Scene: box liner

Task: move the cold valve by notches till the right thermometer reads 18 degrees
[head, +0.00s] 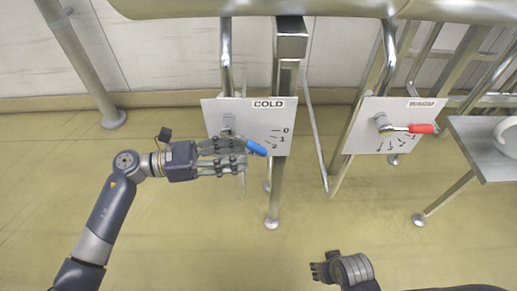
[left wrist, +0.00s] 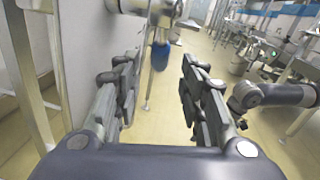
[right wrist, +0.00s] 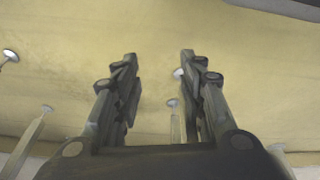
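The handle points right and slightly down, close to the 2; lower marks are not visible. My left gripper (head: 240,157) is at the handle, its fingers over the plate's lower left. In the left wrist view the fingers are apart, with the blue grip (left wrist: 161,55) in line with the gap; contact cannot be told. My right gripper (head: 316,268) is low at the front, open and empty in the right wrist view (right wrist: 159,72). No thermometer is readable.
A second white plate (head: 365,141) with a red-tipped handle (head: 421,129) stands to the right. A grey shelf (head: 475,150) bearing a white round object (head: 507,135) is at the far right. Metal pipes and posts (head: 284,80) stand around the plates. Open floor lies in front.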

